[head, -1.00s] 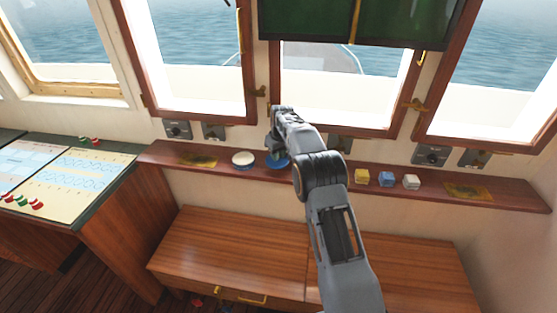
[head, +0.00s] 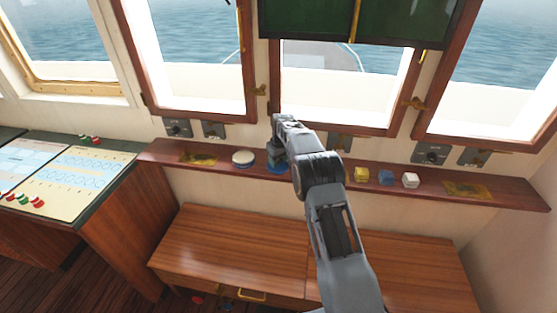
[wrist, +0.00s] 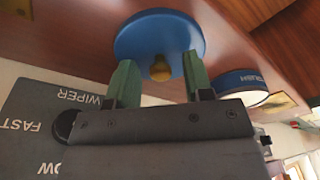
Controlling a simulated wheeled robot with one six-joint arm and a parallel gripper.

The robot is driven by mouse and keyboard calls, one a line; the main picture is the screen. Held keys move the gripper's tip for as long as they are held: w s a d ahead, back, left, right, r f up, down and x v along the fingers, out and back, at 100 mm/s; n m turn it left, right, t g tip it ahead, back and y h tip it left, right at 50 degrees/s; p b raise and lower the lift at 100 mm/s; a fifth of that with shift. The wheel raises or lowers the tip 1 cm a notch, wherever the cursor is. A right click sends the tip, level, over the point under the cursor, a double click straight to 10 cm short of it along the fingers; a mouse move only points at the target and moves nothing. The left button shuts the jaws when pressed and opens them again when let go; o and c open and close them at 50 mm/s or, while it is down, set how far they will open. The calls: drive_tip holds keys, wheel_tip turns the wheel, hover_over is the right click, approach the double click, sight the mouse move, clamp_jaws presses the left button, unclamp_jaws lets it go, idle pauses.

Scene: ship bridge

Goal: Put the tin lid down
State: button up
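The tin lid is a blue disc with a small brass-coloured knob. In the wrist view the lid (wrist: 160,32) lies flat against the wooden shelf, its knob between my two green fingers. My gripper (wrist: 160,75) is open, with a gap on each side of the knob. In the head view my gripper (head: 277,158) points down over the shelf, and a blue edge of the lid (head: 278,169) shows beneath it. A round tin (head: 243,158) with a white top and blue band stands just left of the lid. Its blue lettered side (wrist: 240,77) shows in the wrist view.
The narrow wooden shelf (head: 320,172) runs under the windows. Yellow (head: 361,174), blue (head: 385,178) and white (head: 410,180) blocks stand to the right. Wall switch boxes (head: 430,152) sit above the shelf. A chart table (head: 65,180) is at the left.

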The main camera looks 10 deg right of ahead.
sight(281, 168)
drive_tip(key=s+r+m, duration=0.1)
drive_tip(key=s+r, duration=0.4)
drive_tip(key=r, duration=0.5)
drive_tip(key=s+r, duration=0.4)
drive_tip(key=r, duration=0.5)
drive_tip(key=s+r+m+t, duration=0.2)
drive_tip(key=s, duration=1.8)
drive_tip(key=s+f+m, duration=0.1)
drive_tip(key=s+f, duration=0.5)
drive_tip(key=s, duration=0.4)
drive_tip(key=shift+s+t+h+b, duration=0.35)
drive_tip(key=shift+t+h+b, duration=0.05)
drive_tip(key=shift+b, duration=0.05)
